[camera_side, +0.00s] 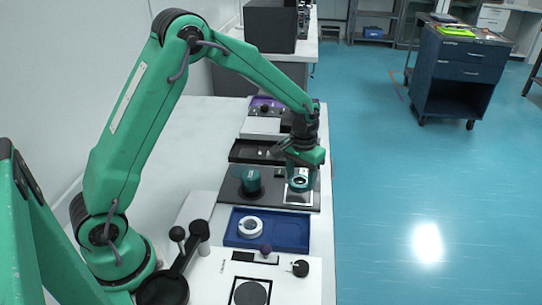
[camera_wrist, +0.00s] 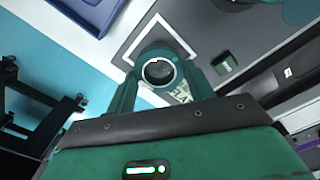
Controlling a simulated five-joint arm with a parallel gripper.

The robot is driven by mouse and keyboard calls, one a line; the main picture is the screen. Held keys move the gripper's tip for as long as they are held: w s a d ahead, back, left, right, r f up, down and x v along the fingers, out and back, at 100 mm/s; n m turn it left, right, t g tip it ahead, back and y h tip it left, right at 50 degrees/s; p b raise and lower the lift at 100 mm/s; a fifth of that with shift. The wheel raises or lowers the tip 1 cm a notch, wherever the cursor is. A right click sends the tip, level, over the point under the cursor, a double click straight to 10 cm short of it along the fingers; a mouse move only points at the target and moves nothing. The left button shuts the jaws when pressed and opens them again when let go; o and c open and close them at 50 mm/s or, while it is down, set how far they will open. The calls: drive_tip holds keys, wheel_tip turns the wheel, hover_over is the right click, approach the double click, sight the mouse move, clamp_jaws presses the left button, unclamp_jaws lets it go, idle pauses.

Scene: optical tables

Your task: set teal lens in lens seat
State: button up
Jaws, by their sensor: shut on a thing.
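My gripper (camera_side: 299,176) is shut on a round lens (camera_side: 300,183) with a pale rim and dark glass. In the wrist view the lens (camera_wrist: 158,71) sits between the two teal fingers of my gripper (camera_wrist: 159,80). Below it is a white-outlined square (camera_side: 298,200) on a dark plate (camera_side: 229,190); the outline also shows in the wrist view (camera_wrist: 150,22). I cannot tell whether the lens touches the plate. The lens and fingers hide the middle of the square, so any seat there is not clear.
A dark teal cylinder (camera_side: 250,181) stands on the plate left of my gripper. A blue tray (camera_side: 290,236) holding a white ring (camera_side: 251,227) lies nearer the camera. A white board (camera_side: 222,286) with knobs is in front. A black tray (camera_side: 246,151) lies behind.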

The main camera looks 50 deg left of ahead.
sight(300, 180)
drive_tip(key=shift+f, duration=1.55)
drive_tip(key=o, duration=1)
drive_tip(key=shift+f, duration=0.1)
wheel_tip(300, 180, up, 12)
